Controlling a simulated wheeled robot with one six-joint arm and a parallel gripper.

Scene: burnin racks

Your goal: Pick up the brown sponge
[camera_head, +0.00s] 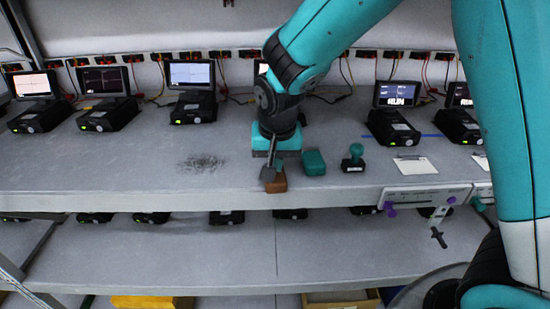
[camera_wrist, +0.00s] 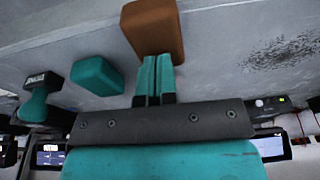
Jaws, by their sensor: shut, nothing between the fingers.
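The brown sponge (camera_head: 276,184) lies at the front edge of the upper shelf in the head view, partly hidden by my gripper. In the wrist view the brown sponge (camera_wrist: 153,27) is a small block just beyond my fingertips. My gripper (camera_head: 268,174) points down over the sponge, and its fingers are together. In the wrist view my gripper (camera_wrist: 156,62) is shut with nothing between the fingers. Its tips overlap the near side of the sponge in the picture; I cannot tell whether they touch it.
A teal block (camera_head: 314,163) and a teal-handled stamp (camera_head: 353,158) stand right of the sponge. A dark smudge (camera_head: 201,163) marks the shelf to the left. Black devices with screens (camera_head: 191,91) line the back. The lower shelf (camera_head: 180,262) is mostly clear.

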